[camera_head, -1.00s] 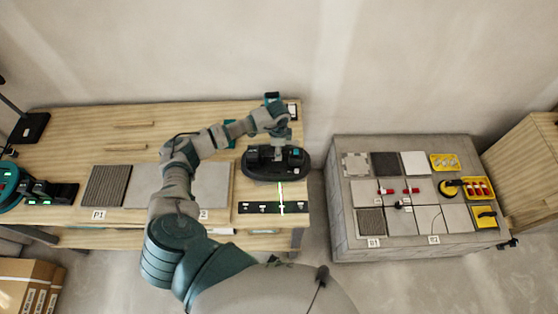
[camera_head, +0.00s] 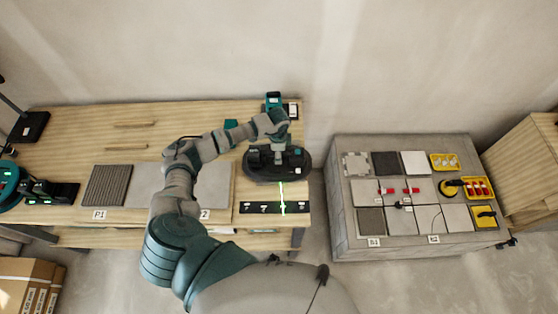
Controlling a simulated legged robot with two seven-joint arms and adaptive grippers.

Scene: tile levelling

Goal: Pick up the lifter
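My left gripper (camera_head: 279,143) is over a dark oval stand (camera_head: 277,175) at the right end of the wooden table, pointing down among dark blocky parts there. I cannot tell whether its fingers are open or shut, or whether they touch anything. I cannot pick out the lifter for certain. A dark device (camera_head: 259,157) stands on the oval stand, partly hidden by the gripper. My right gripper is not in view.
The wooden table (camera_head: 70,135) holds a ribbed tile (camera_head: 107,186), a plain tile (camera_head: 145,186) and a black strip with a green line (camera_head: 260,207). The grey bench (camera_head: 345,225) carries several tiles and yellow trays (camera_head: 480,188). A floor gap separates table and bench.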

